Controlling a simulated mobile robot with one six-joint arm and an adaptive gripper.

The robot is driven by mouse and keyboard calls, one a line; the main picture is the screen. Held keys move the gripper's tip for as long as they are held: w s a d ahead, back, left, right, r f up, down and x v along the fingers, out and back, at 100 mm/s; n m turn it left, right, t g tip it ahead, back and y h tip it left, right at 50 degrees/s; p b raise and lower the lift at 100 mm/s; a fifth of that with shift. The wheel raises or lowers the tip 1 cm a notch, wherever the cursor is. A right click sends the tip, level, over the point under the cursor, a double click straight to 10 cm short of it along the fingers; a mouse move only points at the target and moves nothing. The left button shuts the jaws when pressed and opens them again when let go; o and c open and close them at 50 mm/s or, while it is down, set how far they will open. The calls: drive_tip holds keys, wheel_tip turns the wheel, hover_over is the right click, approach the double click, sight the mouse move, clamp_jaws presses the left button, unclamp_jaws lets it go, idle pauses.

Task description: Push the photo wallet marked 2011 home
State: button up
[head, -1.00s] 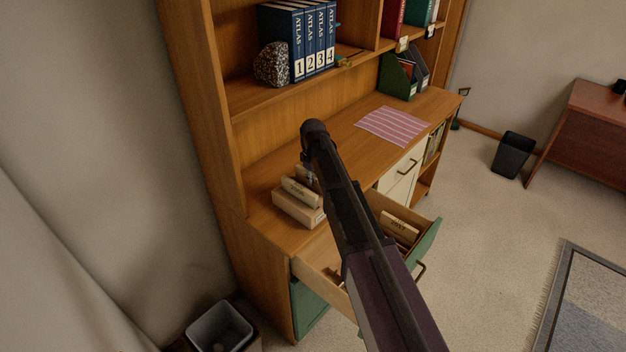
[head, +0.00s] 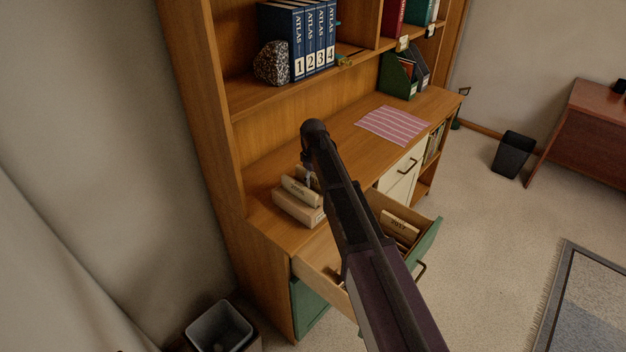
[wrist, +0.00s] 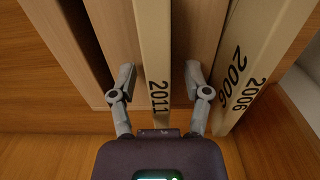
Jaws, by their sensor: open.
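The cream photo wallet marked 2011 (wrist: 154,55) stands on edge in the middle of the wrist view, with its dark number facing my gripper. My gripper (wrist: 159,70) is open, with one finger on each side of this wallet and gaps between. Its palm is close to the wallet's near edge; I cannot tell if they touch. A wallet marked 2006 (wrist: 245,70) stands to the right of the right finger. In the head view, a pale box with wallets (head: 297,211) sits on the desk's left part, with my arm over it. My fingers are mostly hidden there.
A green-fronted drawer (head: 428,243) is pulled out below the desk top, with another marked wallet (head: 399,226) inside. A striped cloth (head: 392,125) lies on the desk. A speckled stone (head: 272,62) and atlases (head: 312,45) stand on the shelf above.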

drive_tip(key=shift+r, duration=0.15)
wheel_tip(320, 180, up, 12)
drive_tip(key=p, duration=1.2)
drive_tip(key=shift+f, duration=0.2)
idle(0.8)
drive_tip(key=s+d+m, duration=1)
drive_tip(key=s+d, duration=1.2)
drive_tip(key=s, duration=0.4)
